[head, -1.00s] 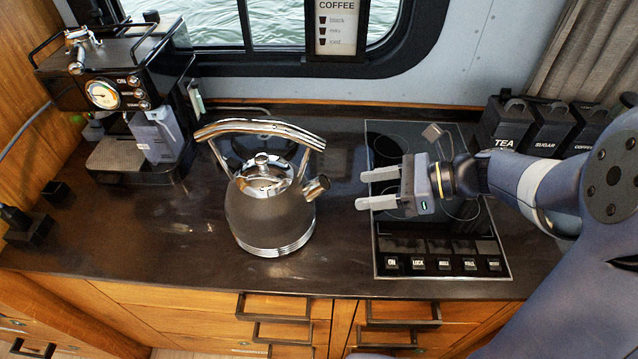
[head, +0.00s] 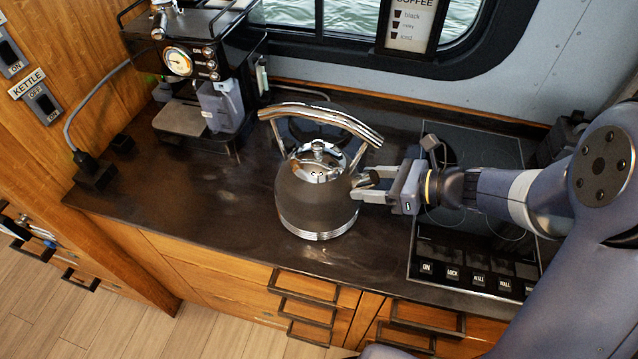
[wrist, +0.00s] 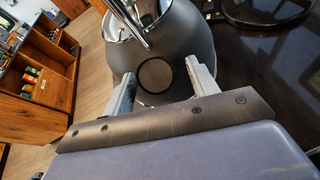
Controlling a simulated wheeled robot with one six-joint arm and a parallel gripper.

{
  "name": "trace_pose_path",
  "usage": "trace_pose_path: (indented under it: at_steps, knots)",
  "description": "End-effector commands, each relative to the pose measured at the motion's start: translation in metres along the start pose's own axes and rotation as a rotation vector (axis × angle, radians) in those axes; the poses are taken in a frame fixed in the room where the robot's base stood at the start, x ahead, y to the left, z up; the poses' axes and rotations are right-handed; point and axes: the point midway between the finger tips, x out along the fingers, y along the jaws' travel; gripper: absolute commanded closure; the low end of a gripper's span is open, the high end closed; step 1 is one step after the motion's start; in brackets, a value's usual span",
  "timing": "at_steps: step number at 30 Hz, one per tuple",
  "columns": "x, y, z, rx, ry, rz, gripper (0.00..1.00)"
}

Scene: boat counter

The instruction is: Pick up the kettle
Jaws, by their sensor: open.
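The kettle (head: 314,197) stands upright on the dark counter, dark grey below with a shiny lid and an arched metal handle (head: 322,118). Its short spout (head: 366,179) points right, toward my gripper. My gripper (head: 362,183) is open at the kettle's right side, at spout height and below the handle. In the wrist view, my two fingers (wrist: 160,90) stand apart on either side of the round spout end, and the kettle body (wrist: 175,45) fills the space beyond. I cannot tell whether the fingers touch the kettle.
A coffee machine (head: 195,75) stands at the back left. A cooktop (head: 470,265) with labelled buttons lies under my arm at right. A kettle switch (head: 40,101) is on the left wooden wall. The counter left of the kettle is clear.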

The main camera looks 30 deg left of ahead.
Motion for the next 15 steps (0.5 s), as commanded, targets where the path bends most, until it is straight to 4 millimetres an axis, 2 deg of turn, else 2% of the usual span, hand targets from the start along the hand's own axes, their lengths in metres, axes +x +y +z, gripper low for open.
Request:
trace_pose_path:
  at_steps: [7,15]
  knots:
    - [0.0022,-0.0003,-0.0005,0.000,0.001,-0.001,0.44]
    - [0.0019,-0.0002,-0.0004,-0.001,0.001,-0.001,0.66]
